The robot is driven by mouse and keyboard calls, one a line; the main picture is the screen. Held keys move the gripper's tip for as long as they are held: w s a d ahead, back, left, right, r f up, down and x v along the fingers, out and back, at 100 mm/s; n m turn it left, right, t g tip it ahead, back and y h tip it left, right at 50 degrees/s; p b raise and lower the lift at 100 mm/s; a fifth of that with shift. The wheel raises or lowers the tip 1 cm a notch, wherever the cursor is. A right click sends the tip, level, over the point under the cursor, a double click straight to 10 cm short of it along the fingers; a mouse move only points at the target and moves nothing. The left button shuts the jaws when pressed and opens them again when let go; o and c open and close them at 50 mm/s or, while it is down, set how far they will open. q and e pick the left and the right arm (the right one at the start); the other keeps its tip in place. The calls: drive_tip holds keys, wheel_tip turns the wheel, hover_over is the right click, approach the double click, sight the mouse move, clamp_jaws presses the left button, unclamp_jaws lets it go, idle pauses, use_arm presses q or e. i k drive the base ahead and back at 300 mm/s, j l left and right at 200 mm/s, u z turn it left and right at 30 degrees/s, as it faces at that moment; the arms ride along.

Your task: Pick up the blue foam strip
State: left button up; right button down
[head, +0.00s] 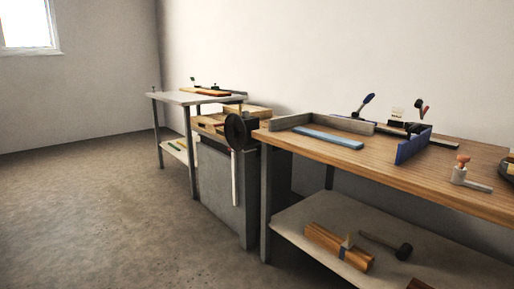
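A light blue flat strip (331,138), which looks like the blue foam strip, lies on the wooden top of the right-hand bench (400,172). It lies slantwise near the bench's left front part. A grey raised fence (290,121) stands just behind and to the left of it. Neither of my grippers shows in the head view.
A blue upright block (413,146), clamp-like tools and a small pale fitting (459,175) are on the same bench. Its lower shelf (300,222) holds wood pieces and a mallet (402,250). A machine (222,190) and another table (178,99) stand left. The left floor is clear.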

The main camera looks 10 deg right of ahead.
sight(341, 140)
drive_tip(key=z, duration=1.95)
drive_tip(key=j+z, duration=0.1)
drive_tip(key=z, duration=0.15)
drive_tip(key=j+z, duration=0.55)
drive_tip(key=j, duration=0.6)
drive_tip(key=j+z, duration=0.3)
drive_tip(key=j, duration=0.55)
drive_tip(key=k, duration=0.05)
